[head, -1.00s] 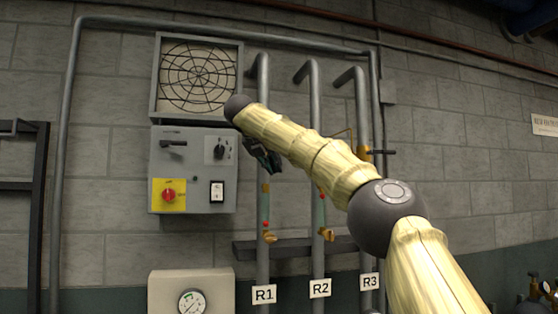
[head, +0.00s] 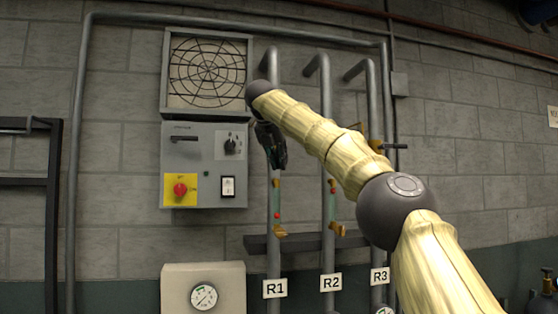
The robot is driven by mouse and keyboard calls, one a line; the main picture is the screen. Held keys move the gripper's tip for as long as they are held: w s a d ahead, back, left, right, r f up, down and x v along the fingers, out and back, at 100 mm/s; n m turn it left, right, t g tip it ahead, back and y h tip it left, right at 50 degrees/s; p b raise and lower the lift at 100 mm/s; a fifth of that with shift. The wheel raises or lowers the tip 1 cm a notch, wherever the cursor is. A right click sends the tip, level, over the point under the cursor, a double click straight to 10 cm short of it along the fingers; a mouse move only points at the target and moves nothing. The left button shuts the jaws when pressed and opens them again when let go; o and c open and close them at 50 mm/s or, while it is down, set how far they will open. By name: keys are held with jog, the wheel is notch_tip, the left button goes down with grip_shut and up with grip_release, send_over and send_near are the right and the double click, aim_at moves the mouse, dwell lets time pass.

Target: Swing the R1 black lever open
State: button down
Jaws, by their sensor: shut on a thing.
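The R1 pipe (head: 273,262) runs up the wall, with its R1 label (head: 275,288) near the bottom. My gripper (head: 277,161) is at this pipe's upper part, pointing down, right of the grey control box. It is shut on a dark thing, which fits the R1 black lever. The fingers and wrist hide that lever, so its angle does not show. The R3 pipe has a black lever (head: 395,146) sticking out level to the right. My arm covers the matching part of the R2 pipe (head: 328,262).
The grey control box (head: 206,150) with a red knob (head: 180,190) is close left of my gripper. A fan grille (head: 208,72) is above it. A gauge box (head: 235,285) stands below. Brass valves (head: 279,232) sit lower on the pipes.

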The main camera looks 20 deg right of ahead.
jog(key=shift+r, duration=0.15)
jog(key=c, duration=1.4)
grip_release()
jog(key=v, duration=1.2)
jog(key=shift+a, duration=0.15)
